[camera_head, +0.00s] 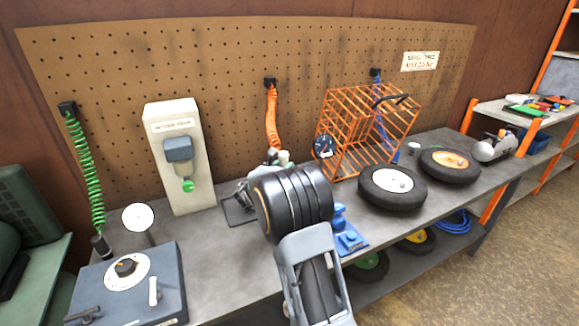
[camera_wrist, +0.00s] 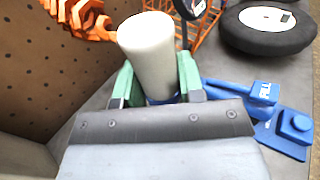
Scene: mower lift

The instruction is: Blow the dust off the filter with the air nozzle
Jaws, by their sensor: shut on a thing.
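My gripper (camera_wrist: 160,80) has its green fingers shut on the sides of a pale white cylinder (camera_wrist: 150,45) with a blue band at its base. The cylinder points away from the wrist camera. I cannot tell whether it is the air nozzle or the filter. In the head view my gripper (camera_head: 281,158) is mostly hidden behind my black wrist, above the bench near the pegboard. An orange coiled hose (camera_head: 272,118) hangs from the pegboard just behind it; it also shows in the wrist view (camera_wrist: 84,14). Whether the hose joins the held cylinder is hidden.
A blue tool (camera_head: 348,240) lies on the bench (camera_head: 225,262) right of my wrist. An orange cage (camera_head: 342,112) and wheels (camera_head: 393,184) stand farther right. A white station (camera_head: 166,130), a green coiled hose (camera_head: 88,160) and a grey dial box (camera_head: 130,290) are left.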

